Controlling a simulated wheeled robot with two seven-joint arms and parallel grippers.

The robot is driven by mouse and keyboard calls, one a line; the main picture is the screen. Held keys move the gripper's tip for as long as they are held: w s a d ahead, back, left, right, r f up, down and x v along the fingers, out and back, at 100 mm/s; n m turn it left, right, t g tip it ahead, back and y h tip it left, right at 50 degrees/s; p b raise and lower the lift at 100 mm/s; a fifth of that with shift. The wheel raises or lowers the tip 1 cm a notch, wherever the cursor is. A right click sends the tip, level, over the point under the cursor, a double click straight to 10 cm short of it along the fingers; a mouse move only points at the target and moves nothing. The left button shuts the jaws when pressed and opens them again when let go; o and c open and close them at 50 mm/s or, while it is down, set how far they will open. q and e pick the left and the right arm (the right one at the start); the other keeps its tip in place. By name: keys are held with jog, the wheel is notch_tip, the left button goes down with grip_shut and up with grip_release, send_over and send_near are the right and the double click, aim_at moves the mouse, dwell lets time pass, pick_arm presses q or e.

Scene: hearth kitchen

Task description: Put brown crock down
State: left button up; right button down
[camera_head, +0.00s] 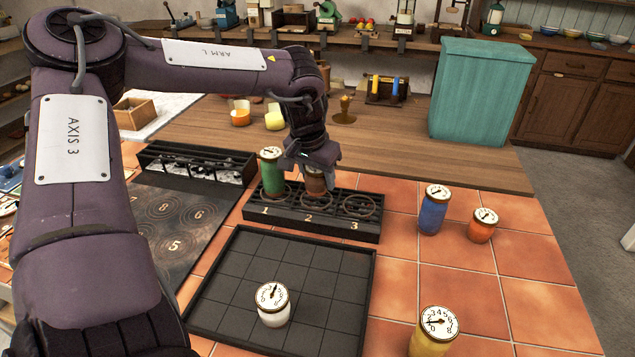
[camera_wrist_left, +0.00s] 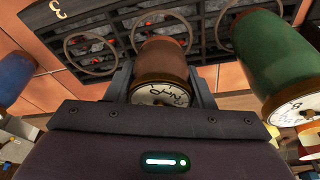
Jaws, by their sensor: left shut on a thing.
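The brown crock (camera_head: 314,181) is in the jaws of my left gripper (camera_head: 312,166), at the ring of slot 2 on the black numbered stand (camera_head: 283,222). In the left wrist view the brown crock (camera_wrist_left: 162,62) sits between the two fingers, its dial lid toward the camera and its far end at the middle ring. I cannot tell whether it rests on the stand. A green crock (camera_head: 271,172) stands in slot 1, beside it; it also shows in the left wrist view (camera_wrist_left: 265,60). The slot 3 ring (camera_head: 358,205) is empty. My right gripper is not in view.
A black gridded tray (camera_head: 230,285) in front holds a white crock (camera_head: 272,304). Blue (camera_head: 433,212), orange (camera_head: 481,228) and yellow (camera_head: 430,338) crocks stand on the tiles to the right. A teal cabinet (camera_head: 480,92) stands behind. Tiles between stand and blue crock are clear.

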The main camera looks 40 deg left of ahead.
pick_arm(q)
notch_tip(320, 180, down, 2)
jog(key=shift+f, duration=0.1)
